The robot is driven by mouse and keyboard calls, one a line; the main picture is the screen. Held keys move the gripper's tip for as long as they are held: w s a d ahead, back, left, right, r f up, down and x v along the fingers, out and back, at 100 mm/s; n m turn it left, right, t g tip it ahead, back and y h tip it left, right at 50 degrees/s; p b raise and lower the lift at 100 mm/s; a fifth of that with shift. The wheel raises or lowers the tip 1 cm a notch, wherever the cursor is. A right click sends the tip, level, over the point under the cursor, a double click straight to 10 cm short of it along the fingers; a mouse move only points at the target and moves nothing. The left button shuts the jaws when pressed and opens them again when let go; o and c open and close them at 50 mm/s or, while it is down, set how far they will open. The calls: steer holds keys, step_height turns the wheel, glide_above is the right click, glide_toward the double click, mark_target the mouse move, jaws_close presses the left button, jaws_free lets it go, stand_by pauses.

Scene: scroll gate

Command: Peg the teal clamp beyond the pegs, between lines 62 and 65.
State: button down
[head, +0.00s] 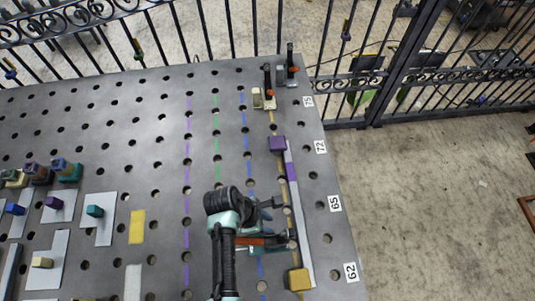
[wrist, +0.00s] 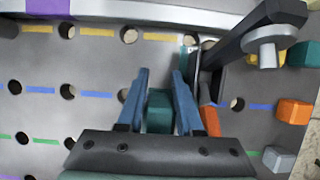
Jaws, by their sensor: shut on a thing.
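The teal clamp shows in the head view (head: 256,251) at the lower middle, with its orange handle and dark arm pointing right, level with the edge between labels 62 and 65. My gripper (head: 262,212) is over the blue line beside it. In the wrist view my gripper (wrist: 155,100) is shut on the clamp's teal block (wrist: 159,113). The dark arm with its grey plunger reaches toward the upper right. The purple peg (head: 277,144) and gold peg (head: 299,280) stand along the yellow line. Whether the clamp's base touches the table is unclear.
A long grey strip (head: 305,245) with a purple section lies right of the pegs. Two other clamps (head: 268,85) stand near the far edge. Coloured blocks on plates (head: 95,212) are at left. An orange block (wrist: 293,110) is at the wrist view's right. Fencing (head: 160,35) stands beyond.

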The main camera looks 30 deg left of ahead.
steer(key=shift+f+b, duration=0.9)
steer(key=shift+f, duration=0.45)
stand_by(0.6)
steer(key=c, duration=0.6)
jaws_free()
steer(key=shift+o, duration=0.6)
steer(key=shift+s+f, duration=0.1)
steer(key=shift+f, duration=0.05)
steer(key=v, duration=1.3)
steer(key=shift+a, duration=0.1)
